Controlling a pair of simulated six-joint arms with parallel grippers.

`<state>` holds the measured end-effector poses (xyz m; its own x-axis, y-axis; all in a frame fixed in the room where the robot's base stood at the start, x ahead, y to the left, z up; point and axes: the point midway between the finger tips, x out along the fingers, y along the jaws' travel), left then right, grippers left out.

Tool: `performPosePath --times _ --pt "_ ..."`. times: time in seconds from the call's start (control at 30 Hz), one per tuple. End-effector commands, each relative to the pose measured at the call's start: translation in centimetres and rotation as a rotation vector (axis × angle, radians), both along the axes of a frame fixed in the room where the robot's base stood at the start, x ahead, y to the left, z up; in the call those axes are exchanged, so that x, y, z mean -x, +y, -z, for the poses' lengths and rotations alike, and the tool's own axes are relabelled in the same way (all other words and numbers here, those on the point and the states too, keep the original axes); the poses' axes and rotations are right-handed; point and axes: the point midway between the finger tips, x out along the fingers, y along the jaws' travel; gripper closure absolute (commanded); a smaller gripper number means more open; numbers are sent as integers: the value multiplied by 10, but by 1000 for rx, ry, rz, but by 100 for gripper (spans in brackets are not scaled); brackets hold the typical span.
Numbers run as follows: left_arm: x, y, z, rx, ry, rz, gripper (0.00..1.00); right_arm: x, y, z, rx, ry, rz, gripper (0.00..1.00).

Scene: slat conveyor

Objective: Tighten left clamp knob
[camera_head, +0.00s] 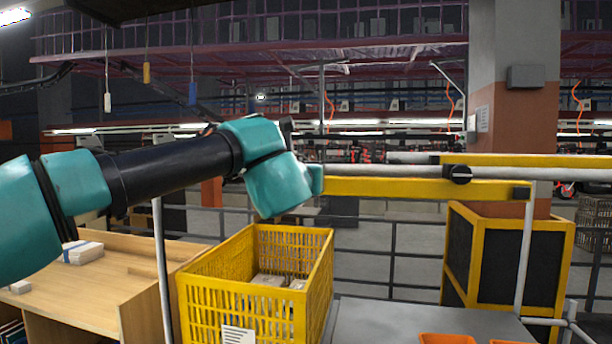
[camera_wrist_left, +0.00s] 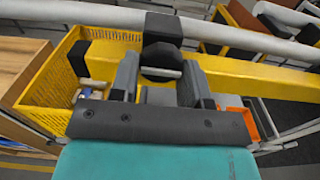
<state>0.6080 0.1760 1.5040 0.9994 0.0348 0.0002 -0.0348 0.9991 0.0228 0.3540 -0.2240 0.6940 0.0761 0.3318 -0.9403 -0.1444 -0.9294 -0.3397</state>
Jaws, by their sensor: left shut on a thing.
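The left clamp knob (camera_wrist_left: 161,55) is black and round with a pale bar across its face. In the left wrist view it sits under a black clamp block (camera_wrist_left: 162,27) on the grey pipe. My left gripper (camera_wrist_left: 160,70) has one finger on each side of the knob and is shut on it. In the head view my teal wrist hides this knob and the fingers. A second black knob (camera_head: 460,174) with a pale bar is on the same rail further right, clear of my arm. My right gripper is in neither view.
A yellow rail (camera_head: 420,189) runs along below the grey pipe (camera_head: 400,171). A yellow crate (camera_head: 200,312) with boxes in it stands below my wrist. A wooden desk (camera_head: 120,290) is at the left, a grey surface (camera_head: 380,322) and orange bins (camera_head: 447,339) at the lower right.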

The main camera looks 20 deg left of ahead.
Motion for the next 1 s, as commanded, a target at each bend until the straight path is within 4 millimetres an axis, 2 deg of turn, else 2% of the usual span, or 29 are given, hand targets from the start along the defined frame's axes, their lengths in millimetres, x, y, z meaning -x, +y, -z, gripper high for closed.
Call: performPosePath --times 0.37,1.0 --pt "0 1 0 -181 7 0 81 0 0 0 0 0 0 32" --pt "0 4 -1 -769 28 0 81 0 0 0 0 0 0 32"
